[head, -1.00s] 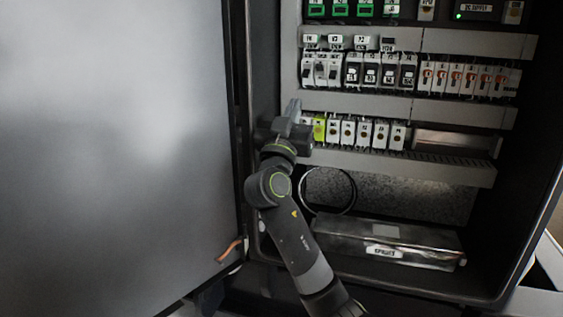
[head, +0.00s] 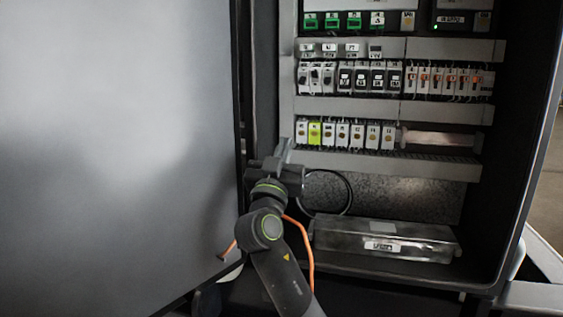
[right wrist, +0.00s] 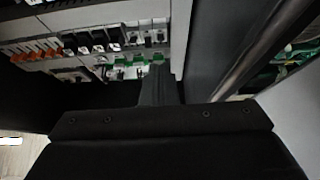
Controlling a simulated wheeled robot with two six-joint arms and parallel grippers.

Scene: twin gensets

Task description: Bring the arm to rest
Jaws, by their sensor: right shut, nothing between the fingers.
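My right gripper (head: 285,150) is in front of the lower left part of the open cabinet, just below the left end of the lowest row of modules (head: 344,134). Its fingers are together with nothing between them, pointing up. In the right wrist view the closed fingers (right wrist: 157,84) stand out in front of the cabinet rows, which appear upside down. My right arm rises from the bottom of the head view. My left gripper does not show.
The large grey cabinet door (head: 115,150) stands open at the left, close to my arm. A labelled metal box (head: 420,243) lies on the cabinet floor, with a black cable loop (head: 350,190) above it. An orange cable (head: 308,255) hangs behind my arm.

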